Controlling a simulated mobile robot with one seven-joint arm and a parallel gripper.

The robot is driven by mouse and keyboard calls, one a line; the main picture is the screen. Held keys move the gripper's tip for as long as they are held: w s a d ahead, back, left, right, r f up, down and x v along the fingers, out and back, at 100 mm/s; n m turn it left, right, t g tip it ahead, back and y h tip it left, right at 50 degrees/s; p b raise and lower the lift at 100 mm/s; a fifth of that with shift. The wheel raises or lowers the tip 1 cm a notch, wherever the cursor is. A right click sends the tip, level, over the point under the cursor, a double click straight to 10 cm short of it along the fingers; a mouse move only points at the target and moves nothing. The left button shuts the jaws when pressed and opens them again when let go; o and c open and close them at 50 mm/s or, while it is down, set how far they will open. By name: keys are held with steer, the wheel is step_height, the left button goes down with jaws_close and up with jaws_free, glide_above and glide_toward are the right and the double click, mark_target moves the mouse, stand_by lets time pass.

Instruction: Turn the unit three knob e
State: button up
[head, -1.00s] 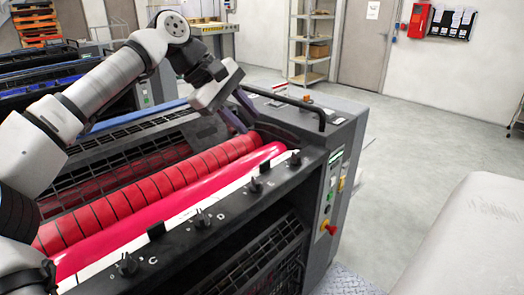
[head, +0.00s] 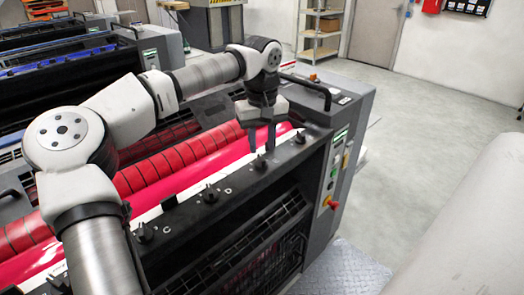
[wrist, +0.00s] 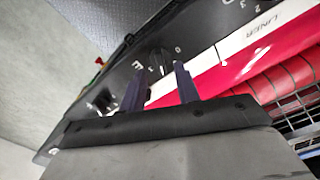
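Knob E (wrist: 160,60) is a black dial on the dark rail of the ink unit, with a white E and scale numbers beside it in the wrist view. In the head view it (head: 259,163) is just below my fingertips. My gripper (head: 262,149) points down over it, its two dark fingers apart and nothing held. In the wrist view my fingertips (wrist: 160,72) appear on either side of the knob. I cannot tell whether they touch it or how low they reach.
Along the rail are knob D (head: 211,194), knob C (head: 145,233) and another knob (head: 299,138) nearer the end panel. Red rollers (head: 170,165) run behind the rail. A black handle (head: 308,88) rises from the unit's end.

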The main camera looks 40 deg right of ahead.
mark_target(262, 158)
steer(key=shift+f, duration=1.85)
jaws_close()
